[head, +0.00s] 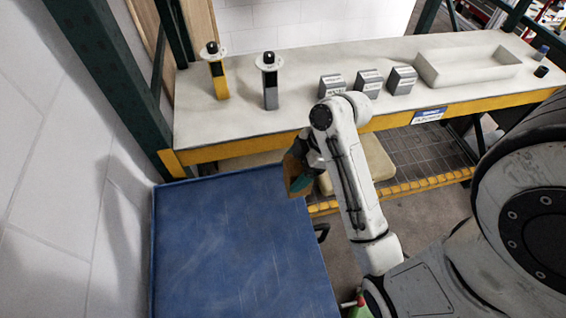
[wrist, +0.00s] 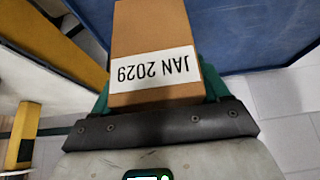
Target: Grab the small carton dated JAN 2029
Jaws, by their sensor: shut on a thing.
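The small brown carton (wrist: 150,28) fills the upper middle of the wrist view. Its white label reads JAN 2029, upside down in that picture. My gripper (wrist: 158,92) is shut on it, with green fingers on either side of the carton. In the head view, my gripper (head: 303,170) holds the carton (head: 293,174) in front of the shelf's yellow front beam, near the right edge of the blue surface. There the carton is partly hidden by the gripper, and its label cannot be read.
A shelf top (head: 300,70) with a yellow front beam carries three grey labelled blocks (head: 368,84), a yellow post (head: 217,75), a grey post (head: 270,82) and a white tray (head: 425,70). The blue surface (head: 235,245) is bare. A white wall stands at left.

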